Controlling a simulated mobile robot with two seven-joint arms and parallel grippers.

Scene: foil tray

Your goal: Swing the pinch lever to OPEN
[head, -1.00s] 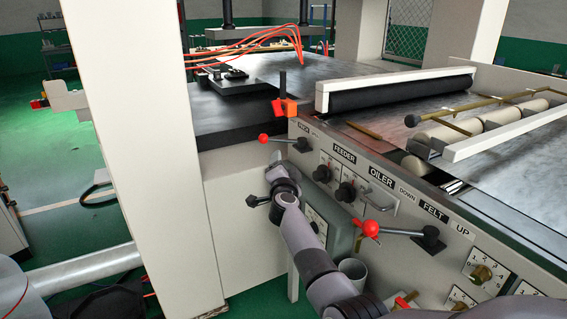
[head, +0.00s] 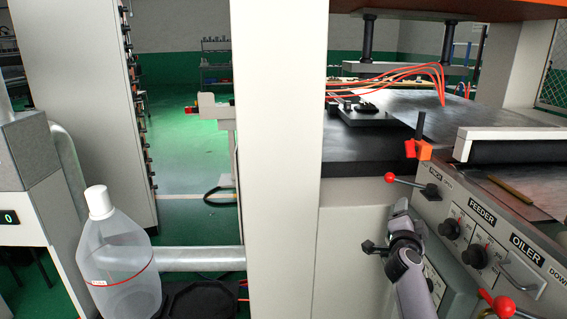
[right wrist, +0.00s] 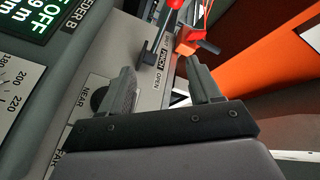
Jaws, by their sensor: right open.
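The pinch lever (head: 410,184) is a short rod with a red ball at its left end and a dark hub on the sloped grey panel. In the right wrist view the lever (right wrist: 163,24) lies beyond the fingers, beside the printed words PINCH and OPEN. My right gripper (right wrist: 163,78) is open and empty, with its two fingers spread and the lever apart from them. In the head view my right gripper (head: 401,206) is just below the lever's ball; its fingertips are hard to make out. My left gripper is out of view.
An orange block (head: 418,149) stands just above the lever hub. A pale upright post (head: 278,160) stands left of the panel. A clear jug (head: 118,262) is at lower left.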

